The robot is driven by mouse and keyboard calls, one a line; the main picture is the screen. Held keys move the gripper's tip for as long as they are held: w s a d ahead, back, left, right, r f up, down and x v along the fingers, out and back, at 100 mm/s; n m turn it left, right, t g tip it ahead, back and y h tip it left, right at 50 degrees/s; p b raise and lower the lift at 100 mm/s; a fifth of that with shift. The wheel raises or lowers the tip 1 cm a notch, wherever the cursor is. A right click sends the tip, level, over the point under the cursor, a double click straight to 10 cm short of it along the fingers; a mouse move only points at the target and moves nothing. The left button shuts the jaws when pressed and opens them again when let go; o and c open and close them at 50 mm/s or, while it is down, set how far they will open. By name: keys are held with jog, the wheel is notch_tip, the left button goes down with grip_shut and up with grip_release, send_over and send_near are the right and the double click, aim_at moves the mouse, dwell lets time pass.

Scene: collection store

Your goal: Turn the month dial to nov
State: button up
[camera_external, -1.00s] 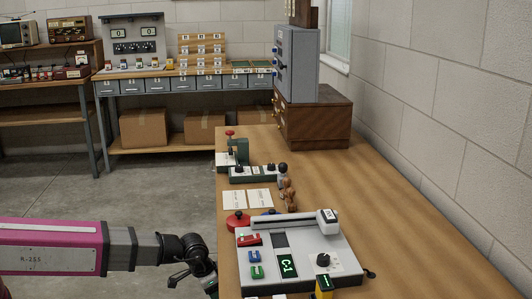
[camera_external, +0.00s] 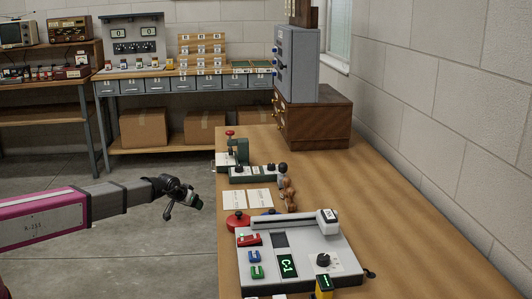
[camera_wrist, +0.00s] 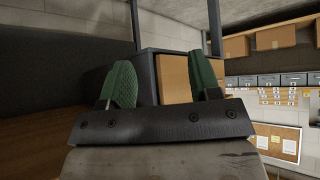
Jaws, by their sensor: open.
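A light-grey console (camera_external: 310,245) stands on the near part of the wooden bench, with a black round knob (camera_external: 323,260), coloured switches and a lit green display. Farther back is a low dark-green device (camera_external: 254,175) with small black knobs. Any month lettering is too small to read, so I cannot tell which knob is the month dial. My gripper (camera_external: 184,201) is in the air left of the bench, apart from these devices. In the wrist view my gripper (camera_wrist: 163,80) is open, its two green fingers apart with nothing between them.
The wooden bench (camera_external: 400,215) has clear room along its right side. White cards (camera_external: 248,199), a red round object (camera_external: 237,221) and wooden-handled tools lie on its left side. A grey cabinet (camera_external: 300,65) stands at the back. Open floor lies around my arm.

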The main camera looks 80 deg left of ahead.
jog(key=w+a+r+t+y, duration=0.1)
jog(key=w+a+r+y, duration=0.1)
jog(key=a+r, duration=0.6)
jog(key=w+a+r+t+y, duration=0.1)
jog(key=w+a+r, duration=0.1)
jog(key=a+r, duration=0.6)
jog(key=w+d+r+t, duration=0.1)
jog(key=w+d+r, duration=0.2)
jog(key=w+r, duration=0.55)
jog(key=w+d+r+t, duration=0.1)
jog(key=w+d+r, duration=0.35)
jog(key=r, duration=0.75)
jog(key=n+g+h, duration=0.9)
jog(key=n, duration=0.7)
send_over(271, 165)
notch_tip(271, 165, down, 7)
notch_tip(271, 165, down, 11)
jog(key=shift+w+a+r, duration=0.1)
jog(key=shift+a, duration=0.05)
